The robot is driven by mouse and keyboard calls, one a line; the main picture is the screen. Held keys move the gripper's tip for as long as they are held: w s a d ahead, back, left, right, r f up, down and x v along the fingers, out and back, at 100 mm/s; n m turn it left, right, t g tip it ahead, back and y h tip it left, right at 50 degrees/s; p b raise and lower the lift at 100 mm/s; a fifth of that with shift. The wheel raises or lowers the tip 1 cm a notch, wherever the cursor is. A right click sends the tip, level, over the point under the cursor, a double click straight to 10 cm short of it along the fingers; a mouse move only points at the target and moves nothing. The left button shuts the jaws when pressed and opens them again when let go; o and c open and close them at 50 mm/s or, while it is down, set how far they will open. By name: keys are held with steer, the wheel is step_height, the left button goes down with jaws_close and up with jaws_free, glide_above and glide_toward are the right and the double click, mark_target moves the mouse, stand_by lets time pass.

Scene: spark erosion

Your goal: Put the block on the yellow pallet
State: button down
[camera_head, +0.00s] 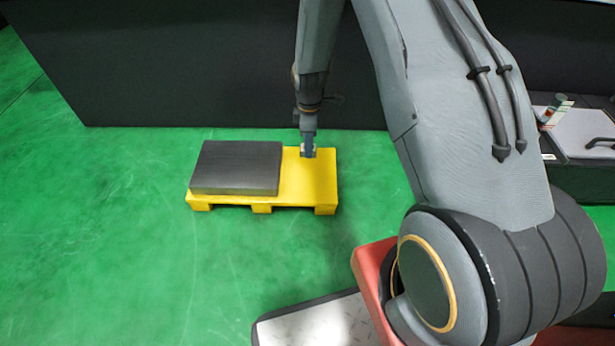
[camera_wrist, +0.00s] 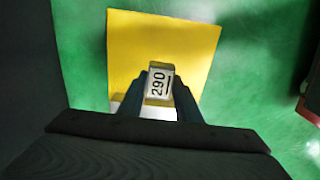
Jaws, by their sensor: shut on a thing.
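The yellow pallet (camera_head: 318,184) stands on the green floor, and its bare part also shows in the wrist view (camera_wrist: 190,45). My gripper (camera_head: 308,152) points down over the bare right part of the pallet, near its back edge. In the wrist view my gripper (camera_wrist: 160,95) is shut on a small metallic block (camera_wrist: 160,68) marked "290". The block (camera_head: 308,153) looks tiny in the head view. I cannot tell whether its underside touches the pallet.
A dark grey slab (camera_head: 237,167) covers the left part of the pallet. A tall dark wall (camera_head: 180,65) stands right behind it. At the right is a dark bench (camera_head: 580,170) with a light plate on top. The green floor left of the pallet is clear.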

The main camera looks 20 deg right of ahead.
step_height(320, 180, down, 10)
steer(key=b, duration=0.5)
steer(key=shift+w+f, duration=0.1)
steer(key=shift+f, duration=0.05)
steer(key=c, duration=1.3)
jaws_free()
